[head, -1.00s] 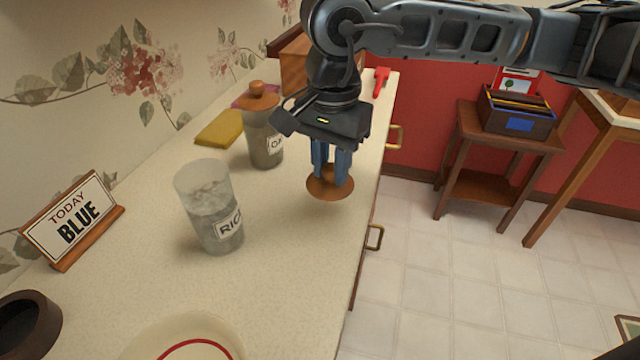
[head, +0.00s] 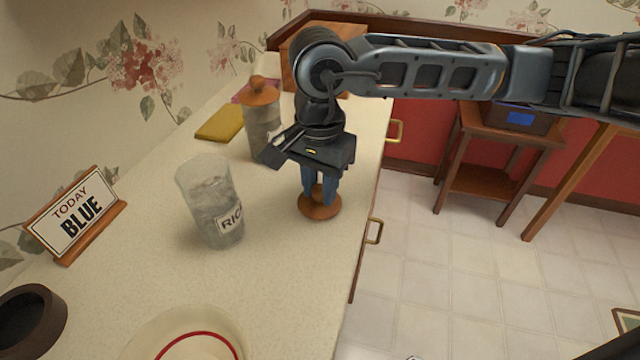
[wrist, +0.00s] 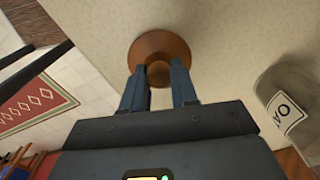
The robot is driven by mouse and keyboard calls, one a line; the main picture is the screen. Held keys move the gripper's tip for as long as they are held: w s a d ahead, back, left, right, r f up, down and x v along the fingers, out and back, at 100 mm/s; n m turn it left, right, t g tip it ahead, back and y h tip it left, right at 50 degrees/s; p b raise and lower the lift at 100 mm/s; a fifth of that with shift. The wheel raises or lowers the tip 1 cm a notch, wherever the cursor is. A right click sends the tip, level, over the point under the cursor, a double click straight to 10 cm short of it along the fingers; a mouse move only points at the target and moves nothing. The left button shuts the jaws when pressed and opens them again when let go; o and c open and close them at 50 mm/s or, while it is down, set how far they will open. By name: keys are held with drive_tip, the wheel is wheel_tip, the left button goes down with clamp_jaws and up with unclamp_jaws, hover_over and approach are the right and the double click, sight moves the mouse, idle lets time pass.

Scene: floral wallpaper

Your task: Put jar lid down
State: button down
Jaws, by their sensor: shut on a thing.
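The jar lid (head: 319,210) is a round brown wooden disc with a knob. It is at the counter surface, near the counter's right edge, and I cannot tell whether it touches. My gripper (head: 320,196) points down with its blue fingers shut on the knob. In the wrist view the lid (wrist: 160,47) shows beyond the fingertips, with the knob between them (wrist: 158,76). The open glass jar labelled RICE (head: 211,203) stands upright to the left of the lid, with pale contents.
A lidded OATS-type jar (head: 262,118) stands behind, partly hidden by my gripper. A yellow cloth or sponge (head: 220,123), a TODAY BLUE sign (head: 75,217), a dark round bowl (head: 27,322) and a red-ringed plate (head: 150,335) are on the counter (head: 285,285). Open counter lies in front of the lid.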

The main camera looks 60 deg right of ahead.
sight(320, 187)
drive_tip(key=c, duration=0.9)
unclamp_jaws()
drive_tip(key=shift+o, duration=0.2)
drive_tip(key=shift+r, duration=0.1)
drive_tip(key=shift+r+p, duration=0.2)
drive_tip(key=shift+p, duration=0.25)
wheel_tip(320, 187, up, 12)
drive_tip(key=b, duration=0.1)
drive_tip(key=shift+f, duration=0.15)
